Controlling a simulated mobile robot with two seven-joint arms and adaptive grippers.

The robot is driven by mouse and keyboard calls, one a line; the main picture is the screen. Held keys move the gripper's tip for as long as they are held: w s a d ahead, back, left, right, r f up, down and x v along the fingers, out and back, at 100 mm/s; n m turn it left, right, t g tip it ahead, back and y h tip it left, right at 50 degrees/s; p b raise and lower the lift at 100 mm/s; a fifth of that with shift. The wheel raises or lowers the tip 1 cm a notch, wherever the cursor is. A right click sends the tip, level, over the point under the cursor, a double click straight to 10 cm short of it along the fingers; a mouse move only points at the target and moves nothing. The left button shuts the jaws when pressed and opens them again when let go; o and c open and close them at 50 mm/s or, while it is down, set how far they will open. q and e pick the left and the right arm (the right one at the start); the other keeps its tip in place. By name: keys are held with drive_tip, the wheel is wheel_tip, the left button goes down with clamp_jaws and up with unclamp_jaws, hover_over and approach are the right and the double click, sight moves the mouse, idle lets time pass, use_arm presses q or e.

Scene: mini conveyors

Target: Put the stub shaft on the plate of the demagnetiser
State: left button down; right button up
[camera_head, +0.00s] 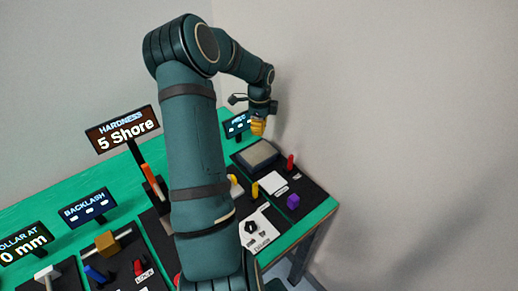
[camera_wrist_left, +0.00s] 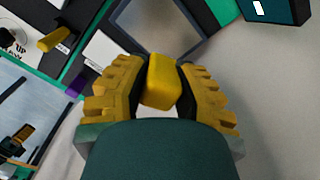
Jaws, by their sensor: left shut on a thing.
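My left gripper (camera_head: 258,127) is shut on a yellow piece with rounded edges, taken to be the stub shaft (camera_wrist_left: 161,80). It shows between the yellow fingers in the left wrist view (camera_wrist_left: 160,88). In the head view the fingers hide most of the piece. The demagnetiser's grey plate (camera_head: 257,153) lies in a dark frame at the far right end of the bench, below and near my gripper. It also shows in the left wrist view (camera_wrist_left: 168,22), beyond the held piece. The piece appears held in the air, apart from the plate. My right gripper is out of view.
A red post (camera_head: 290,162), a purple block (camera_head: 293,201) and a yellow post (camera_head: 255,190) stand around a white card (camera_head: 273,184) in front of the plate. A small display (camera_head: 237,124) stands behind the plate. A plain wall rises close on the right.

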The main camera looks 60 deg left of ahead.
sight(259, 153)
use_arm(q)
drive_tip(key=shift+s+a+f, duration=0.1)
drive_tip(key=shift+a+f, duration=0.05)
drive_tip(key=shift+f, duration=0.25)
wheel_tip(259, 153, down, 9)
drive_tip(key=shift+f+b, duration=0.1)
drive_tip(key=shift+b, duration=0.65)
drive_tip(key=shift+f, duration=0.15)
drive_tip(key=c, duration=0.8)
unclamp_jaws()
wheel_tip(259, 153, up, 12)
drive_tip(key=shift+r+p, duration=0.2)
drive_tip(key=shift+p, duration=0.7)
